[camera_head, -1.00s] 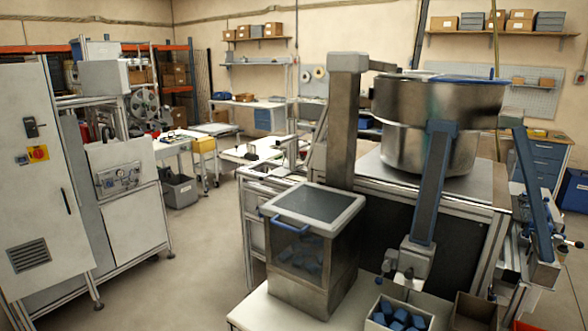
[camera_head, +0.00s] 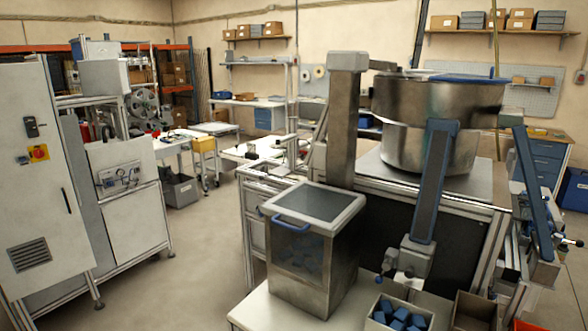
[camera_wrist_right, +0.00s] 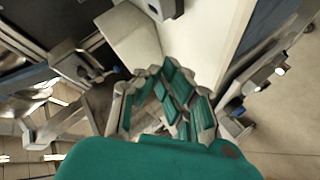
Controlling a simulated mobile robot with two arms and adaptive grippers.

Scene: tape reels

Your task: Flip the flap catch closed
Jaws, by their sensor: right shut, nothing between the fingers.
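In the head view, a grey end block (camera_head: 412,259) hangs at the foot of a blue sloping chute (camera_head: 435,185), above a box of blue parts. Small dark fittings and a blue tip show at its lower left; I cannot tell for certain which is the flap catch or how it stands. In the right wrist view, a grey fitting with a blue tip (camera_wrist_right: 117,70) lies left of my right gripper (camera_wrist_right: 166,92), apart from it in the picture. My right gripper has teal pads and is shut and empty. My left gripper is not in view.
A steel bowl (camera_head: 430,120) stands on the bench above the chute. A clear-fronted bin (camera_head: 318,275) with a blue handle stands left of the chute. A box of blue parts (camera_head: 395,318) sits below the end block. Open floor (camera_head: 190,270) lies at the left.

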